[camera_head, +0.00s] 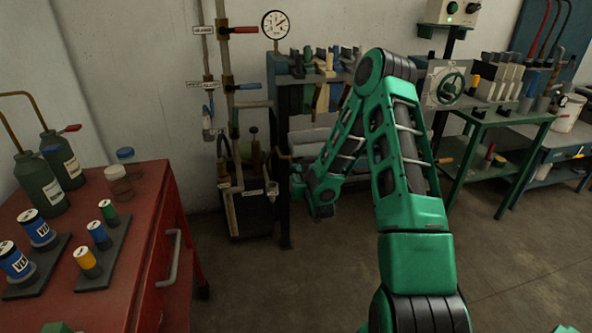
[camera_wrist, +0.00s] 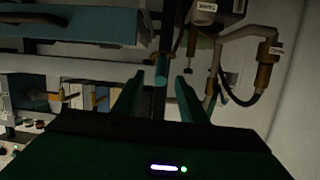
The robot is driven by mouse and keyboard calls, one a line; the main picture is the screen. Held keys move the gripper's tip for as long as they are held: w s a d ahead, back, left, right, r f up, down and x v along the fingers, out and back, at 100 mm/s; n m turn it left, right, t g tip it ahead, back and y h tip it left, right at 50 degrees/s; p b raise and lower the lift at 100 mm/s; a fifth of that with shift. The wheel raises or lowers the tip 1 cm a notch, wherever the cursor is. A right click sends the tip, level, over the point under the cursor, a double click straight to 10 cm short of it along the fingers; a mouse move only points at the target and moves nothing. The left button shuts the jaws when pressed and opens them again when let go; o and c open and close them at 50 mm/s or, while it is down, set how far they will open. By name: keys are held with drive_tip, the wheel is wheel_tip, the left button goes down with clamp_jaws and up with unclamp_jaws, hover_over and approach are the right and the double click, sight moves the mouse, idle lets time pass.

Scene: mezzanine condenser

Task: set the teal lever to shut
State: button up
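In the wrist view a short teal bar (camera_wrist: 161,68), which looks like the grip of the teal lever, shows just beyond and between my fingertips. My gripper (camera_wrist: 157,80) is open, its two dark teal fingers apart on either side of the bar; I see no clear contact. In the head view my gripper (camera_head: 300,183) is low by the pipework near the wall, partly hidden by my arm. I cannot tell for certain which part there is the same bar, nor read the lever's setting.
A red cabinet (camera_head: 145,215) with bottles and cans stands left. A tool rack (camera_head: 318,68) is behind my arm.

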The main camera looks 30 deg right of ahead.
sight(297, 167)
drive_tip(key=w+d+t, duration=0.1)
drive_tip(key=w, duration=0.2)
drive_tip(key=w+d+f+m+h, duration=0.1)
drive_tip(key=w, duration=0.2)
drive_tip(key=w+d+m+t, duration=0.1)
drive_tip(key=w, duration=0.3)
drive_tip(key=shift+f+t+h, duration=0.3)
drive_tip(key=shift+f, duration=0.1)
